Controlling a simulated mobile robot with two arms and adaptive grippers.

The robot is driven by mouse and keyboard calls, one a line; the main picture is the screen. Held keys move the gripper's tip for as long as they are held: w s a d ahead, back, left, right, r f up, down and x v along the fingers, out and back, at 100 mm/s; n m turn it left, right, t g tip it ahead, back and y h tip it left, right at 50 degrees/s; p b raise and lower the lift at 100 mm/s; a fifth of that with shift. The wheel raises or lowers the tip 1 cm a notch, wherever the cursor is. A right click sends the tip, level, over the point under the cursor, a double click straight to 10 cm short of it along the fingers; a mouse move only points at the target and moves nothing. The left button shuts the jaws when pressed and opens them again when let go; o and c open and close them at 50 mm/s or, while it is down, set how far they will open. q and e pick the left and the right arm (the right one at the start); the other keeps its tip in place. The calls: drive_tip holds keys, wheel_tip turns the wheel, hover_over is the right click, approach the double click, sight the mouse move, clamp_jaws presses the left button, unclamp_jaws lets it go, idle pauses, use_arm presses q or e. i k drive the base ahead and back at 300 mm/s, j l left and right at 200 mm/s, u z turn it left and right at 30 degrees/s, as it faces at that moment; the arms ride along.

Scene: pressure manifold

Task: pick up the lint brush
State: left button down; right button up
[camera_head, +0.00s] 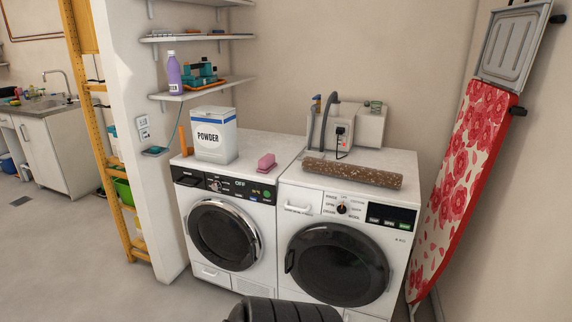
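A small pink block-like object (266,163) lies on top of the left washing machine (245,178), near its front right edge. It looks like the lint brush, but it is too small to be sure. A darker pink strip shows along its bottom. Nothing touches it from above.
A white powder box (214,140) stands left of the pink object. A brown speckled roll (352,172) lies on the right machine (345,200). A grey hose and valve unit (329,130) stands behind. Shelves (205,90) hang above left; an ironing board (462,175) leans at right.

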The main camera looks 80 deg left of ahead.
sight(266, 163)
drive_tip(key=u, duration=2.85)
